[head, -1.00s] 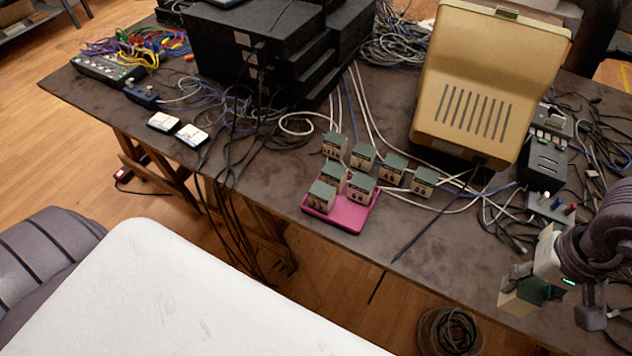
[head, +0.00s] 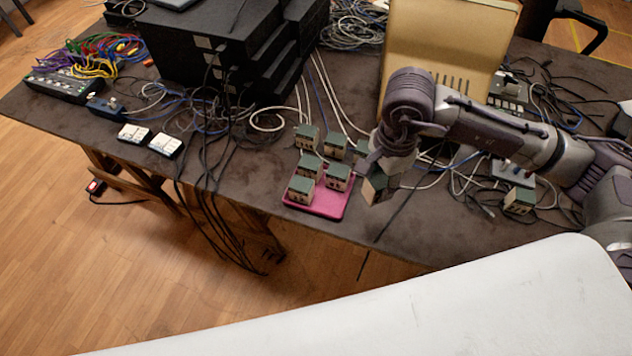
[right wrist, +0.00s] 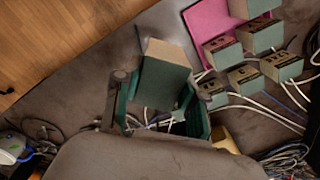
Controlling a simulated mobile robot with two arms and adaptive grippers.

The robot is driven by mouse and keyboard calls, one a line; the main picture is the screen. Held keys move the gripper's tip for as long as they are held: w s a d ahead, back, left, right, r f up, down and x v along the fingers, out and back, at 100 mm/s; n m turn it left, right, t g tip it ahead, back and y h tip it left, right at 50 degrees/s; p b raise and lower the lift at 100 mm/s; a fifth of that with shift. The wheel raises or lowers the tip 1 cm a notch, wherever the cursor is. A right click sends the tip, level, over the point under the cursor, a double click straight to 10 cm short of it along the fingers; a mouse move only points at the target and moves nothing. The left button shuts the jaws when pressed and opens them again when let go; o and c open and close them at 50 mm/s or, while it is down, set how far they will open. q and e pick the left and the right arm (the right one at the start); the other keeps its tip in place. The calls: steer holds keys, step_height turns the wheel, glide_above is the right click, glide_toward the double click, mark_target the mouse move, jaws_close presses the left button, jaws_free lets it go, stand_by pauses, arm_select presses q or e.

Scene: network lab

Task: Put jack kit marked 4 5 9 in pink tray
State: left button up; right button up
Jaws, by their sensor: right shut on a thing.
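My right gripper (head: 376,168) is shut on a jack kit (head: 379,190), a small beige box with a green face. It holds the kit above the table, just right of the pink tray (head: 326,210). The held kit also shows in the right wrist view (right wrist: 163,90) between the fingers; its mark cannot be read. The pink tray (right wrist: 203,22) carries several similar kits, such as one at its front left (head: 300,190) and one at its right (head: 338,177). More kits stand behind the tray (head: 306,137). My left gripper is not in view.
Another kit (head: 519,201) sits at the right of the table. White and black cables run behind the kits. A beige case (head: 440,45) and black stacked boxes (head: 225,50) stand at the back. The tray's front right corner has bare room.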

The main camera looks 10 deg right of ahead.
steer(key=m, duration=0.2)
steer(key=d+m+p, duration=0.1)
steer(key=m, duration=0.2)
steer(key=shift+w+d, duration=0.1)
steer(key=shift+d, duration=0.05)
steer(key=shift+w+d+f+m+p, duration=0.1)
steer(key=shift+d+m+p, duration=0.1)
steer(key=shift+m, duration=0.3)
steer(key=shift+d+f+m+p, duration=0.1)
steer(key=shift+m+p, duration=0.1)
steer(key=shift+m, duration=0.8)
steer(key=shift+f+m, duration=0.1)
steer(key=shift+m, duration=0.3)
steer(key=w+a+f+p, duration=0.2)
steer(key=a, duration=0.1)
steer(key=p, duration=0.2)
glide_toward(330, 205)
step_height(330, 205, down, 4)
steer(key=shift+a+r+p, duration=0.1)
steer(key=shift+p, duration=0.25)
steer(key=shift+f, duration=0.25)
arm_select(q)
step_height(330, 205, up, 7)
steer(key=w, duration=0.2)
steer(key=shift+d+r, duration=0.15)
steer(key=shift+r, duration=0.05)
